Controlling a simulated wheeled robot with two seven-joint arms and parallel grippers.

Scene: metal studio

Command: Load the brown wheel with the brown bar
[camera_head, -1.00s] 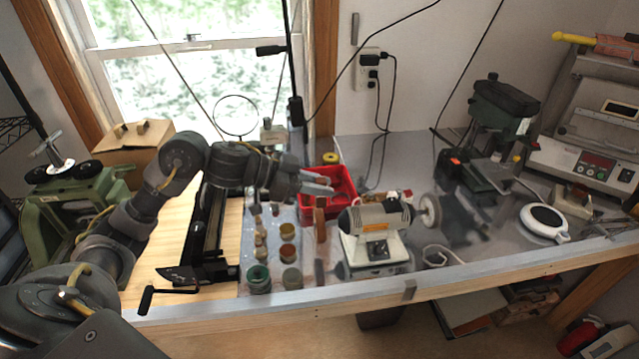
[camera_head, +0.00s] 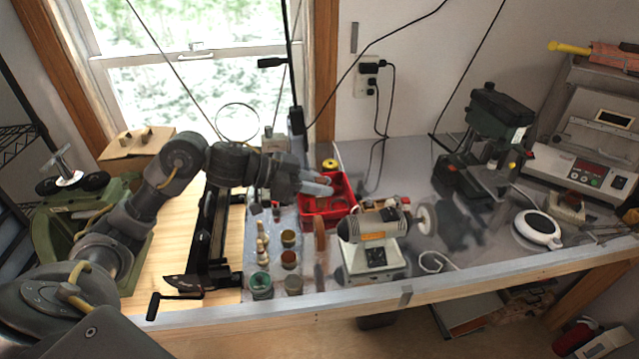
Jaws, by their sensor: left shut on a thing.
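The brown wheel (camera_head: 320,238) is on the left side of the small bench polisher (camera_head: 372,235), seen nearly edge-on. My left gripper (camera_head: 318,187) is above and behind the brown wheel, in front of the red bin (camera_head: 343,190), apart from the wheel. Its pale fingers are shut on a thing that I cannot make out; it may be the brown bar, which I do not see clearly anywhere. My right gripper is out of view.
Several small jars (camera_head: 289,259) stand left of the polisher. A white wheel (camera_head: 427,218) is on its right side. A drill press (camera_head: 490,140) and a round white device (camera_head: 538,228) stand farther right. A black rail tool (camera_head: 205,245) lies left.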

